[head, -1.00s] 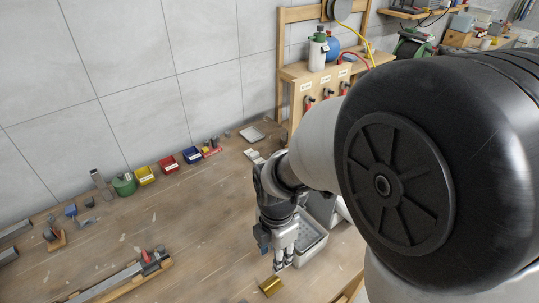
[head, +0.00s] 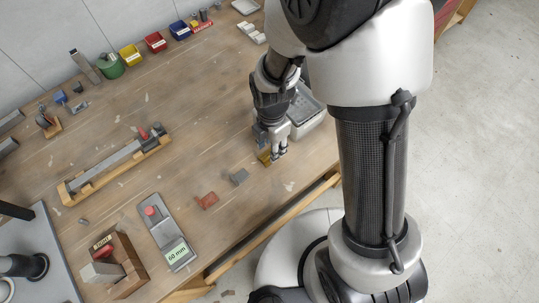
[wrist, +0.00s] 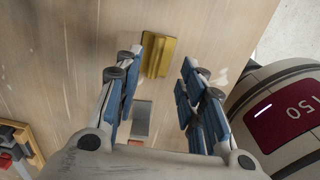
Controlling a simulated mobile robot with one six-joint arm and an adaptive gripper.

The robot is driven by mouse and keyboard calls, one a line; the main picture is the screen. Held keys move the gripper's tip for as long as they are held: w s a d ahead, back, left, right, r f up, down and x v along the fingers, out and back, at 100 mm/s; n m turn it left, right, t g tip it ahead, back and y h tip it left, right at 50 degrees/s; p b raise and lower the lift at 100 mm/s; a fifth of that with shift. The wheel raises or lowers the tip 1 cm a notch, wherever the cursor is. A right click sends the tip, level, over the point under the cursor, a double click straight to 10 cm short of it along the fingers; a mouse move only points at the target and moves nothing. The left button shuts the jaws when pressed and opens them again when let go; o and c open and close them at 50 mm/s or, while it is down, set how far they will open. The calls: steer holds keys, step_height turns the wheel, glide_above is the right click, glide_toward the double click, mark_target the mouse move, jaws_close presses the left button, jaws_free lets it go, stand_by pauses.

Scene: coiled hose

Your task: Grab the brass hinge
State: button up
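The brass hinge (head: 264,157) is a small gold-coloured piece on the wooden workbench, partly hidden behind my gripper (head: 278,153) in the head view. In the wrist view the hinge (wrist: 158,55) shows whole, lying just beyond the fingertips and in line with the gap between them. My gripper (wrist: 158,72) is open, with blue-padded fingers spread wider than the hinge. Nothing is held. I cannot tell exactly how high the fingertips are above the bench.
A grey block (head: 238,177) and a red block (head: 207,201) lie near the hinge. A grey bin (head: 306,112) stands behind my gripper. The bench's front edge (head: 270,233) is close. A long clamp-like tool (head: 115,165) lies left; bench between is mostly clear.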

steer(key=f, duration=0.1)
steer(key=f+b, duration=0.1)
steer(key=f, duration=0.2)
steer(key=shift+w+a+f+b, duration=0.2)
steer(key=shift+w+f+b, duration=0.05)
steer(key=shift+f+b, duration=0.15)
steer(key=shift+r, duration=0.15)
steer(key=shift+c, duration=0.4)
jaws_close()
